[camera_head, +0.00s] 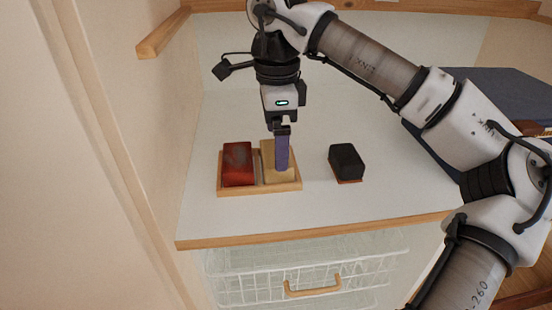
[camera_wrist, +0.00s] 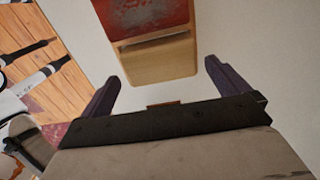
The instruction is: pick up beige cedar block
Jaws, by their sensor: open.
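The beige cedar block (camera_head: 268,150) sits in the right part of a shallow wooden tray (camera_head: 240,191) on the white top. In the wrist view the beige block (camera_wrist: 155,62) is ahead, between the lines of the two fingers. My gripper (camera_head: 282,166) points down over the block, and its near finger hides part of it in the head view. In the wrist view the gripper (camera_wrist: 162,72) is open, with its two purple fingers wide apart and nothing held. I cannot tell how far the fingertips are above the block.
A red block (camera_head: 238,163) sits in the tray's left part, beside the beige one. A black block with a brown base (camera_head: 346,162) stands to the right of the tray. A wooden edge (camera_head: 320,231) runs along the front, above a white wire basket (camera_head: 250,288).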

